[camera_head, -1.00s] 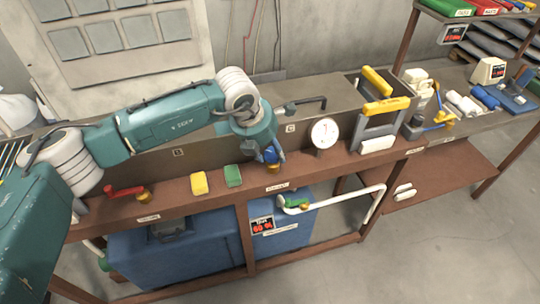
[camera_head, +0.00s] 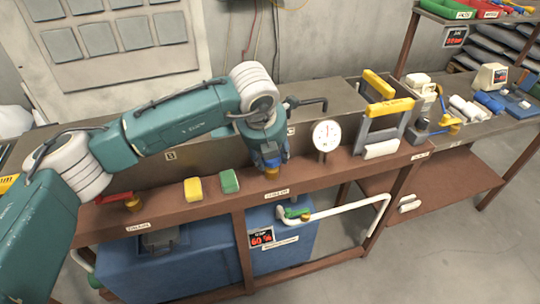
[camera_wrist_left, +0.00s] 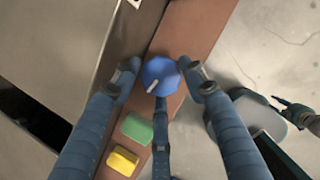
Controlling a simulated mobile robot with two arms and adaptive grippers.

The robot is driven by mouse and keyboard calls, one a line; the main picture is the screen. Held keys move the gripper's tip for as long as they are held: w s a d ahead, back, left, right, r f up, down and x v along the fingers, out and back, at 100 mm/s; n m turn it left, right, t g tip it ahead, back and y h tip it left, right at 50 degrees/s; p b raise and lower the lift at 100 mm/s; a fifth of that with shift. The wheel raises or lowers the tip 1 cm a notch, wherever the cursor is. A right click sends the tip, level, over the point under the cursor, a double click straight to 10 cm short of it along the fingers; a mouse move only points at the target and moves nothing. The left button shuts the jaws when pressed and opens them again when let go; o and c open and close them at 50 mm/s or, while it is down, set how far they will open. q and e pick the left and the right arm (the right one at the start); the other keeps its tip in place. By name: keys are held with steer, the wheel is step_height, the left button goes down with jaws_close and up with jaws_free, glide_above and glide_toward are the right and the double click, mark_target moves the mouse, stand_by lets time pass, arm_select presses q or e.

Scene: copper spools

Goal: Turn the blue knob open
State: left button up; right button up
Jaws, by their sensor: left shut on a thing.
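The blue knob (camera_wrist_left: 160,73) is round with a white pointer mark, which points toward the lower left in the left wrist view. It sits on the brown front ledge (camera_wrist_left: 168,38). In the head view the knob (camera_head: 270,161) is mostly hidden by my gripper, with its brass base (camera_head: 272,171) showing below. My left gripper (camera_head: 272,157) is above the knob, pointing down. In the wrist view its fingers (camera_wrist_left: 160,78) are closed around the knob's rim, from left, right and below.
A yellow block (camera_head: 193,189) and a green block (camera_head: 229,181) lie on the ledge left of the knob. A red-handled valve (camera_head: 125,200) is farther left. A round dial gauge (camera_head: 326,136) stands close on the right, before a yellow-handled rack (camera_head: 385,108). A blue tank (camera_head: 180,268) is below.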

arm_select(q)
steer(key=shift+w+d+r, duration=0.1)
steer(key=shift+d+r, duration=0.05)
steer(key=shift+r, duration=0.1)
arm_select(e)
steer(key=shift+d, duration=0.15)
arm_select(q)
steer(key=o, duration=1)
steer(key=shift+c, duration=0.2)
steer(key=shift+o, duration=0.7)
steer(key=shift+d+f, duration=0.1)
arm_select(e)
steer(key=shift+d, duration=0.1)
steer(key=shift+d, duration=0.1)
